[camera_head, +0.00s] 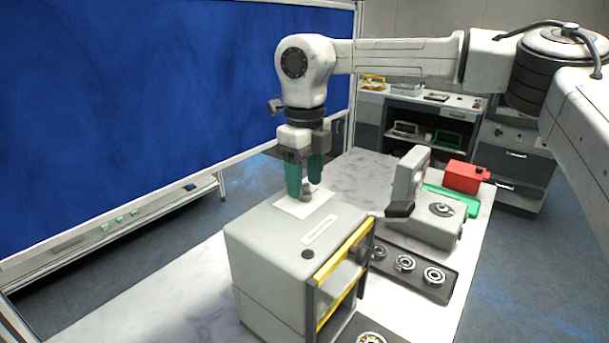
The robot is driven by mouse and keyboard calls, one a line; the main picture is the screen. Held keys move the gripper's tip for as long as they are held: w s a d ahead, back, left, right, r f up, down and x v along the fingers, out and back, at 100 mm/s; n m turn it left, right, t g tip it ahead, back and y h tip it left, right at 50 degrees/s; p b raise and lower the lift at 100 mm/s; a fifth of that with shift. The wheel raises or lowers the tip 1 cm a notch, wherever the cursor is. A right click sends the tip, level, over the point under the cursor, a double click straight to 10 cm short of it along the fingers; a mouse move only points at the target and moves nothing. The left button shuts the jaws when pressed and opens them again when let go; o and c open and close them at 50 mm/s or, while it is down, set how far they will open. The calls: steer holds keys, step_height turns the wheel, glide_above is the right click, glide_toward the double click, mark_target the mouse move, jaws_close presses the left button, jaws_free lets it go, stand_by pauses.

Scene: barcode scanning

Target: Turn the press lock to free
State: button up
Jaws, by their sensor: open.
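The press (262,250) is a grey box with a yellow-edged window on its right front. On its top, a white plate (288,209) carries a small grey knob (307,192), which looks like the lock. My gripper (304,187) points straight down over this knob. Its two teal fingers are open, one on either side of the knob's upper part. I cannot tell whether they touch it. The fingers partly hide the knob, so its turn position cannot be read.
The pale table (150,290) is clear at left.

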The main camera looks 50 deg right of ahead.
steer(key=shift+f, duration=0.15)
jaws_close()
stand_by(0.5)
